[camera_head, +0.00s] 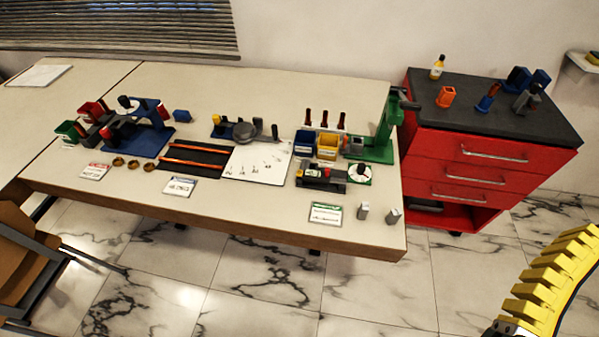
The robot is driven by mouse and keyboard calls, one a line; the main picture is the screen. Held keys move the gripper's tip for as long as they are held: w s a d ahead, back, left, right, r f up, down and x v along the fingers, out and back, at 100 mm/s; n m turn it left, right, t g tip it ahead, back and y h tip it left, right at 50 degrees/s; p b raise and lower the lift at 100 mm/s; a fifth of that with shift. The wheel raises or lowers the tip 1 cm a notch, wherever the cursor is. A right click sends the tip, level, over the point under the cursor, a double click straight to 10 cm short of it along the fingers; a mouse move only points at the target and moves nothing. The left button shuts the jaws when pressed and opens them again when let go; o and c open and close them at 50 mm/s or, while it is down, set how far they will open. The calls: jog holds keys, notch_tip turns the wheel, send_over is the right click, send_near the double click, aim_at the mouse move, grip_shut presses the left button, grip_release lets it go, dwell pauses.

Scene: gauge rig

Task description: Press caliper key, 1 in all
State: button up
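I cannot pick out a caliper or its key for certain; the parts on the bench are small at this distance. A low dark device (321,180) with small red and light parts on top lies near the front right of the bench. A white round dial (359,172) on a green base is just right of it. A blue rig (152,142) with a white disc and red parts stands at the left. A green press-like stand (386,130) stands at the back right. My gripper is not in view.
The pale bench (235,192) has free room along its front edge. Labelled cards (325,212) and two small grey blocks (363,211) lie there. A blue bin (304,144) and a yellow bin (328,147) stand right of centre. A red drawer cabinet (470,180) adjoins the bench.

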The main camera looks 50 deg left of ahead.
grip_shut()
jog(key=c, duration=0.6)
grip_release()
